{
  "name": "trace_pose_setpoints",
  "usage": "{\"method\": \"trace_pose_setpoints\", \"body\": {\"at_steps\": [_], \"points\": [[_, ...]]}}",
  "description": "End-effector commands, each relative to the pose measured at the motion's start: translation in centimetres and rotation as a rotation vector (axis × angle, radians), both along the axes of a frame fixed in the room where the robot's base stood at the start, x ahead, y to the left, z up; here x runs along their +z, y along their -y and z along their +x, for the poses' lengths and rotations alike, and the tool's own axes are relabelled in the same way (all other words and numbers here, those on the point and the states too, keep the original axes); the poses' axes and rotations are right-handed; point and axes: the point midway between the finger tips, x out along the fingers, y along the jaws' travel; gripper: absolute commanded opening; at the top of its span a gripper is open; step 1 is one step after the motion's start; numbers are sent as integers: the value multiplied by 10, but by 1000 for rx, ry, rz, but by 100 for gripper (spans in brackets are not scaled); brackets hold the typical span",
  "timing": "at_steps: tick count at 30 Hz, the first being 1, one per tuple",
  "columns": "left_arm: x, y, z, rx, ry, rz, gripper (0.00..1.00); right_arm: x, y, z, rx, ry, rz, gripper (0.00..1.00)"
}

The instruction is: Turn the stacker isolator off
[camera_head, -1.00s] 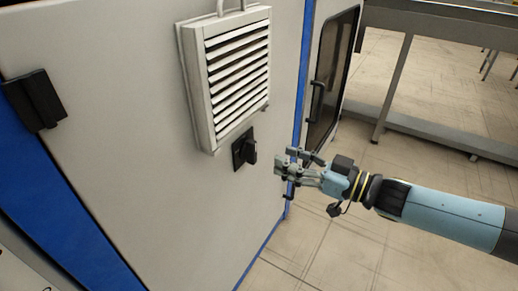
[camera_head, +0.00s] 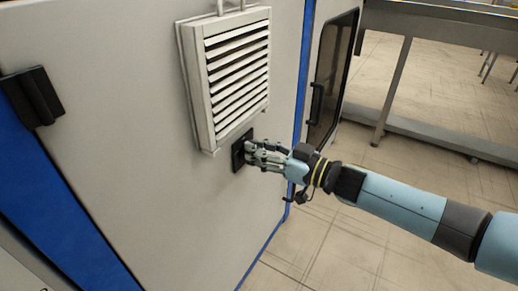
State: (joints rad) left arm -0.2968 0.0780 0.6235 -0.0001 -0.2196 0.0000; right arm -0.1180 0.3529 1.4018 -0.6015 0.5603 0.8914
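The stacker isolator (camera_head: 237,158) is a black rotary switch on a square black plate, mounted on the light grey cabinet door (camera_head: 150,200) just below the vent. My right gripper (camera_head: 250,151) is at the switch, its fingers reaching in from the right over the knob. The fingers hide most of the knob, so its angle does not show. Whether the fingers are closed on the knob or only around it cannot be made out. My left gripper is not in view.
A louvred vent box (camera_head: 203,95) projects from the door right above the switch. A black hinge (camera_head: 33,97) is at the left. A dark window door with a black handle (camera_head: 316,103) stands to the right. Open tiled floor (camera_head: 320,245) lies at lower right.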

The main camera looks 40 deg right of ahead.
Motion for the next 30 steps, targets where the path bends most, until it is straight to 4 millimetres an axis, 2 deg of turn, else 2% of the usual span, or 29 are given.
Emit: {"method": "trace_pose_setpoints", "body": {"at_steps": [1, 3, 4, 17, 30], "points": [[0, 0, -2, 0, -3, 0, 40, 0, 0, 0, 0, 0, 0, 10], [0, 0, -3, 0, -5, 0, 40, 0, 0, 0, 0, 0, 0, 1], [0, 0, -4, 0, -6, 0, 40, 0, 0, 0, 0, 0, 0, 0], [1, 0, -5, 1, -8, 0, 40, 0, -1, -1, 0, 22, -54, 0], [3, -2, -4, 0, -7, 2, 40, -2, -7, -3, 0, 153, -372, 0]]}}
